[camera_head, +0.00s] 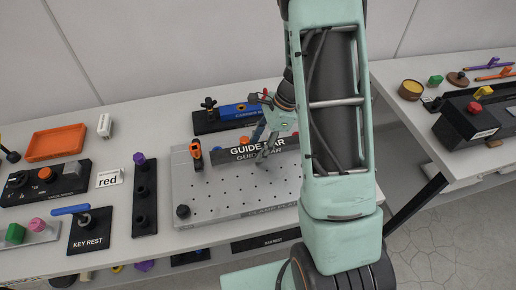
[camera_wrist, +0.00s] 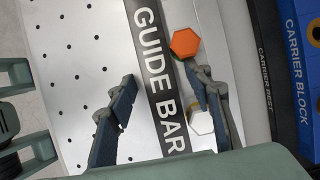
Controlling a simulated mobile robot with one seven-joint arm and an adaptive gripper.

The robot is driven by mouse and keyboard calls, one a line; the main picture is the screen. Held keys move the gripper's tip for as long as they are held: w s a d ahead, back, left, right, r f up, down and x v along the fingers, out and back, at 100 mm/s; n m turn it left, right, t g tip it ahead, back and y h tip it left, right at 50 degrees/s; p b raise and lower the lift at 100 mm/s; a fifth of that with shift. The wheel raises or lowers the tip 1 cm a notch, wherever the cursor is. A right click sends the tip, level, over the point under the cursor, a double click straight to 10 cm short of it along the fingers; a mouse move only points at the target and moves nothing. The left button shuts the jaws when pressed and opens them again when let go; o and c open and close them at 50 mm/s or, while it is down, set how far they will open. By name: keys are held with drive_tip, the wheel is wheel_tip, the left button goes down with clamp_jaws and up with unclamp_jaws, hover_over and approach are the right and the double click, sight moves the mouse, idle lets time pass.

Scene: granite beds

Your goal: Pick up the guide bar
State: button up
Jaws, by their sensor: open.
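The guide bar (camera_head: 228,155) is a long dark bar with white "GUIDE BAR" lettering. It lies on a light grey perforated plate (camera_head: 225,196) in the head view. In the wrist view the bar (camera_wrist: 146,45) runs from upper left to lower right. My gripper (camera_head: 266,147) is over the right part of the bar. In the wrist view its fingers (camera_wrist: 165,78) are apart, one on each side of the bar, with nothing held. I cannot tell how far above the plate the fingertips are. My arm and fingers hide the bar's right end in the head view.
An orange hexagonal knob (camera_wrist: 185,43) and a white hexagonal piece (camera_wrist: 200,123) sit close by the right finger. A blue carrier block (camera_head: 236,112) lies behind the bar. An orange-topped post (camera_head: 196,151) stands at its left end. The plate's front is mostly clear.

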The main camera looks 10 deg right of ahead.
clamp_jaws()
drive_tip(key=shift+r, duration=0.15)
idle(0.6)
drive_tip(key=shift+w+r, duration=0.1)
drive_tip(key=shift+r, duration=0.75)
drive_tip(key=s+d+r+b, duration=0.1)
drive_tip(key=s+d+r, duration=0.1)
drive_tip(key=s+r, duration=0.3)
drive_tip(key=s+d+r+b, duration=0.1)
drive_tip(key=s+d+r, duration=0.2)
drive_tip(key=s+r, duration=0.3)
drive_tip(key=shift+s+d, duration=0.25)
drive_tip(key=shift+s, duration=0.8)
